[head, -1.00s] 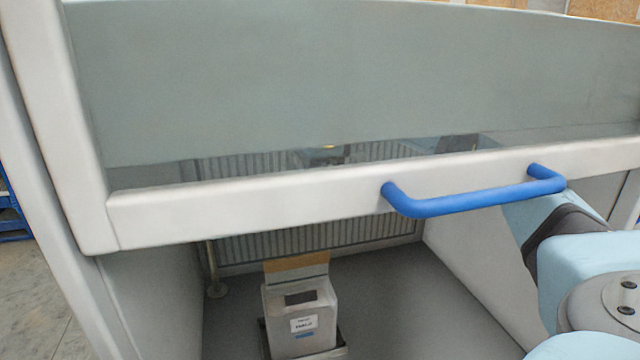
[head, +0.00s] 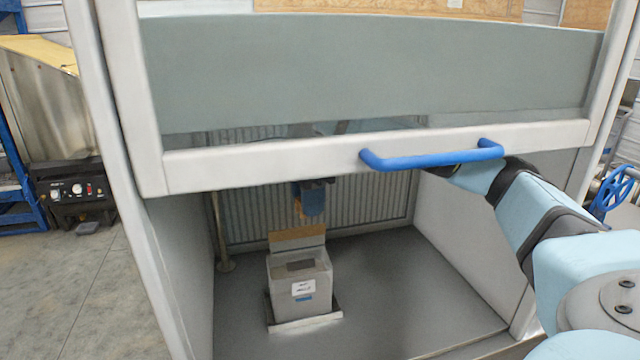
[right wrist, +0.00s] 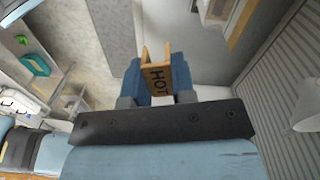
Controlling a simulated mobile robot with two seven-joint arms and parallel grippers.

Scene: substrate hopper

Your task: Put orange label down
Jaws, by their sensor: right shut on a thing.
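The orange label (right wrist: 154,76) is a small tan-orange plate with the dark word HOT in the right wrist view. It sits between the blue fingers of my right gripper (right wrist: 157,82), which is shut on it. In the head view my right gripper (head: 308,207) hangs under the sash inside the hood, above and behind the grey box. A small orange bit of the label (head: 298,209) shows at its left side. The label looks clear of the box and the floor. My left gripper is not in view.
The grey box (head: 301,289) with a white sticker stands on a tray (head: 306,323), with a tan panel (head: 297,239) at its back. The sash with its blue handle (head: 432,159) crosses above my right arm. The hood floor (head: 400,290) right of the box is clear.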

